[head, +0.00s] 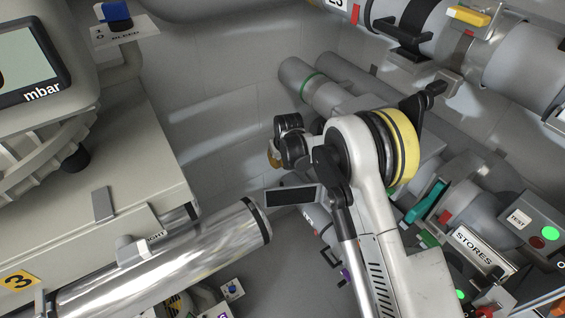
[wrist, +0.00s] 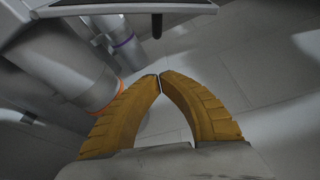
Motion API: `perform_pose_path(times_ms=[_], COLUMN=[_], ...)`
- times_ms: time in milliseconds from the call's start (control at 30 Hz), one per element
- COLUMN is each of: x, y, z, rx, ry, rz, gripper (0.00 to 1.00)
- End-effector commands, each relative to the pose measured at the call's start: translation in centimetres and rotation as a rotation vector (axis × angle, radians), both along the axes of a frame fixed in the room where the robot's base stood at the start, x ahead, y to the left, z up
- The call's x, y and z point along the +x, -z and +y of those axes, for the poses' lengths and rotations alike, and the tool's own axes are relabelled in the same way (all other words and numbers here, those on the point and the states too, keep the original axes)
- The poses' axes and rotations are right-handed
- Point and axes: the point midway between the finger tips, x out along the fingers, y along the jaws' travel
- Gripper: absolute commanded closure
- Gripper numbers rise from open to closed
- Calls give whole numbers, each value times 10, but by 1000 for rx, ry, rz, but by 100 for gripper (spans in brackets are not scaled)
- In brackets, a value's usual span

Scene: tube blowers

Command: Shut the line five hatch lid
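My gripper shows in the wrist view (wrist: 161,78) with its two ochre fingers meeting at the tips, with nothing between them. In the head view only a bit of an ochre finger (head: 273,155) shows, left of my arm's dark wrist joints, in front of the pale wall. I cannot pick out a hatch lid marked line five in either view; no readable label names it. In the wrist view, a grey pipe with an orange ring (wrist: 103,95) lies left of the fingers, apart from them.
Large grey pipes with a yellow handle (head: 468,16) run across the upper right. A STORES sign (head: 477,249), a teal lever (head: 429,201) and a TEST box (head: 530,225) crowd the right. A shiny metal cylinder (head: 180,262) lies lower left, below a cabinet (head: 85,185).

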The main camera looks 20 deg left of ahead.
Motion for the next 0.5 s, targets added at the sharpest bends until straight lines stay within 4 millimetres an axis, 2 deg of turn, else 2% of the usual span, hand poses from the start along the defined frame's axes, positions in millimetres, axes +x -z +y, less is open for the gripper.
perform_pose_path(times_ms=[33,400,433,500], x=[2,21,23,12], y=[10,76,81,78], z=[1,15,16,8], rx=[0,1,1,1], ry=[0,1,1,1], rz=[0,-1,-1,-1], gripper=[100,100,100,100])
